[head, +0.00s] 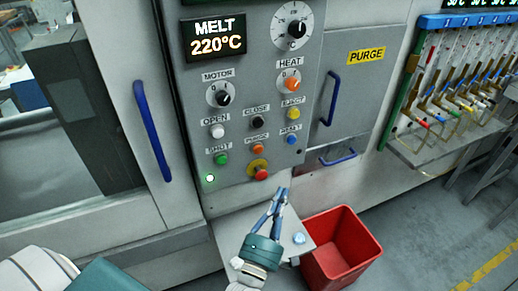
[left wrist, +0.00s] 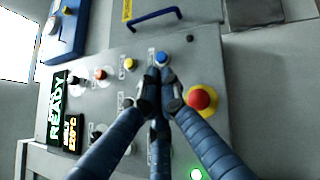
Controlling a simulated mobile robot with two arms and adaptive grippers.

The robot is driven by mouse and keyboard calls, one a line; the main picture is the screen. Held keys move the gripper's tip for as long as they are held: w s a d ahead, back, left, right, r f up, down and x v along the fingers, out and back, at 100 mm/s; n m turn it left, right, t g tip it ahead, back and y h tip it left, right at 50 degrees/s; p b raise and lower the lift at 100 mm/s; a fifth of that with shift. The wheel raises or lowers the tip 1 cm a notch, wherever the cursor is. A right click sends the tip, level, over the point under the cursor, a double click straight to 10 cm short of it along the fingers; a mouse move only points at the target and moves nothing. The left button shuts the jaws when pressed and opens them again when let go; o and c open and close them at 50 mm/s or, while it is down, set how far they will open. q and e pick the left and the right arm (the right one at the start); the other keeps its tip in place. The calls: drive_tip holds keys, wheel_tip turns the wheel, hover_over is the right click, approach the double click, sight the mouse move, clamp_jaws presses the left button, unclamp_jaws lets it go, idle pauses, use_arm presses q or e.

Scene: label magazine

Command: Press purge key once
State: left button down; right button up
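The purge key is a small orange button (head: 257,149) under a PURGE label, in the lower rows of the grey control panel. In the head view it is clear of my gripper. My left gripper (head: 281,192) shows below and right of the key, apart from it, with its blue fingers pointing up towards the panel. In the left wrist view the fingertips (left wrist: 163,85) are drawn together and empty, in front of the panel near the blue reset button (left wrist: 161,57). There I cannot make out the purge key; the fingers cover that area. My right gripper is not in view.
A red mushroom button (head: 260,173) on a yellow base sits just below the key, and it also shows in the left wrist view (left wrist: 201,97). The green button (head: 221,158) and blue reset button (head: 291,139) flank it. A red bin (head: 343,250) stands below right.

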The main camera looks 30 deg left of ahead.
sight(258, 150)
use_arm(q)
drive_tip(key=r+n, duration=0.1)
drive_tip(key=a+r+y, duration=0.1)
drive_tip(key=r, duration=0.1)
drive_tip(key=r+n+t, duration=0.1)
drive_tip(key=r, duration=0.1)
drive_tip(key=shift+s+a+n+y, duration=0.15)
drive_tip(key=shift+s+n+y, duration=0.15)
drive_tip(key=shift+y, duration=0.1)
drive_tip(key=w+a, duration=0.5)
drive_tip(key=a, duration=0.1)
drive_tip(key=shift+w+a+b, duration=0.35)
drive_tip(key=shift+w+b, duration=0.05)
drive_tip(key=shift+b, duration=0.05)
drive_tip(key=shift+w+a, duration=0.1)
drive_tip(key=shift+a, duration=0.05)
idle(1.0)
drive_tip(key=shift+w+a, duration=0.15)
drive_tip(key=shift+a, duration=0.05)
